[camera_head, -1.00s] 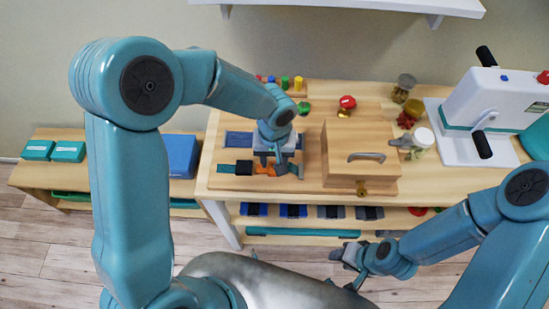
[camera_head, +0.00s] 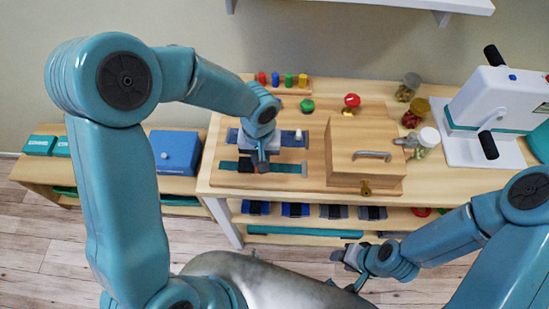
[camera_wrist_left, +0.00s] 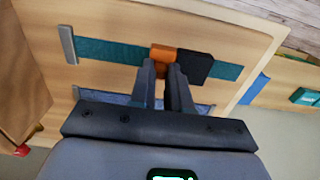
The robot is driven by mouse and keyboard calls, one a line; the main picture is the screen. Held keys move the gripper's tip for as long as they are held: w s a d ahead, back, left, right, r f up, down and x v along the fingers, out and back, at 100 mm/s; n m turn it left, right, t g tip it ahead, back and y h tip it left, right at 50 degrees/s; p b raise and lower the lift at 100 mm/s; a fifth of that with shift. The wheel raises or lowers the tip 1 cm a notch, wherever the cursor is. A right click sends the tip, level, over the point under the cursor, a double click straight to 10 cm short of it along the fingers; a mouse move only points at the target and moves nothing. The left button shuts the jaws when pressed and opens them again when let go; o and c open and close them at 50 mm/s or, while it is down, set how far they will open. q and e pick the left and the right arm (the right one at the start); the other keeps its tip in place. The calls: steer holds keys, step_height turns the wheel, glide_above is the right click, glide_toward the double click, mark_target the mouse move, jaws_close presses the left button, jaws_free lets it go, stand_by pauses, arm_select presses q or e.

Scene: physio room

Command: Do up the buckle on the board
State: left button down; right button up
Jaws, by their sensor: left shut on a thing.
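The board (camera_head: 315,182) on the bench carries a teal strap (camera_head: 285,167), which also crosses the left wrist view (camera_wrist_left: 110,50). In that view an orange buckle part (camera_wrist_left: 163,53) meets a black buckle part (camera_wrist_left: 193,66). Whether they are locked together cannot be told. My left gripper (camera_wrist_left: 165,82) is shut on the orange part, pointing down at the strap; in the head view the left gripper (camera_head: 262,166) hides the orange part. The black part (camera_head: 245,164) shows just left of it. My right gripper (camera_head: 345,270) is open and empty in front of the bench.
A wooden box (camera_head: 365,160) stands at the right. Jars (camera_head: 427,140) and a white machine (camera_head: 495,110) are farther right. Coloured pegs (camera_head: 283,80) stand behind.

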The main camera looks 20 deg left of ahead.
arm_select(q)
steer(key=shift+a, duration=0.25)
steer(key=shift+d, duration=0.15)
steer(key=c, duration=1.1)
jaws_free()
steer(key=shift+s+a, duration=0.15)
steer(key=shift+a, duration=0.1)
steer(key=shift+r, duration=0.1)
steer(key=shift+d, duration=0.15)
step_height(320, 180, up, 16)
steer(key=shift+r, duration=0.15)
steer(key=shift+s, duration=0.1)
